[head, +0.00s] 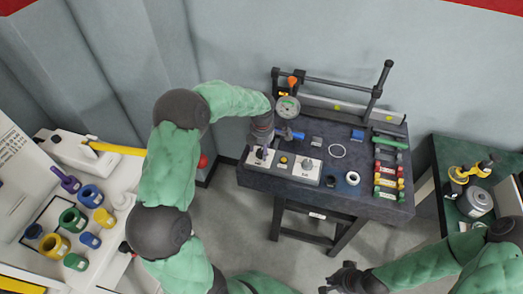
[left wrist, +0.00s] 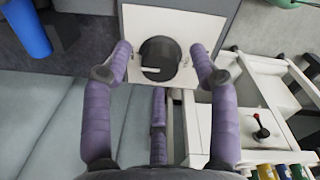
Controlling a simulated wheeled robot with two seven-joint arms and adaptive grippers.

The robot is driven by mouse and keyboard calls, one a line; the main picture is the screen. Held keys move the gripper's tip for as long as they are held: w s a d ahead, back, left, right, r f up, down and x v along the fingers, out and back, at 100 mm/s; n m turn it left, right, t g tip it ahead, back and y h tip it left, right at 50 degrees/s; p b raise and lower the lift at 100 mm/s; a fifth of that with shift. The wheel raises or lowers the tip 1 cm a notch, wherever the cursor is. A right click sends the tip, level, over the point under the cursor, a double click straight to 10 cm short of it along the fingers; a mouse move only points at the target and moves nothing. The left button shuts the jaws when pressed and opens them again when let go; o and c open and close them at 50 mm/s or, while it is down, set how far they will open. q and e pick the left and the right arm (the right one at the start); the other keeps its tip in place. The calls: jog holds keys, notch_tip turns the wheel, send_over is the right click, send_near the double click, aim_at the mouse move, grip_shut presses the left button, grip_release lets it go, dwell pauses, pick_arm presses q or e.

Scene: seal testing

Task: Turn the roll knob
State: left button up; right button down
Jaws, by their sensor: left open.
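In the left wrist view a round black knob (left wrist: 160,60) with a pale pointer sits on a white plate (left wrist: 205,28). My left gripper (left wrist: 160,50) is open, with one purple finger on each side of the knob; I see gaps between both fingertips and the knob. In the head view the left gripper (head: 261,152) is over the left end of the white panel (head: 292,167) on the dark table and hides part of it. My right gripper (head: 342,277) is low in the head view, away from the table; its jaws are too small to read.
The dark table (head: 350,203) carries a gauge (head: 287,107), a white ring (head: 337,151), and coloured blocks (head: 388,180) on its right side. A bench with coloured rings (head: 73,220) stands at left. A green-topped table (head: 450,165) stands at right. Floor between is open.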

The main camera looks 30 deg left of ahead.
pick_arm(q)
jog(key=shift+f, duration=0.3)
jog(key=c, duration=1.1)
jog(key=shift+c, duration=0.2)
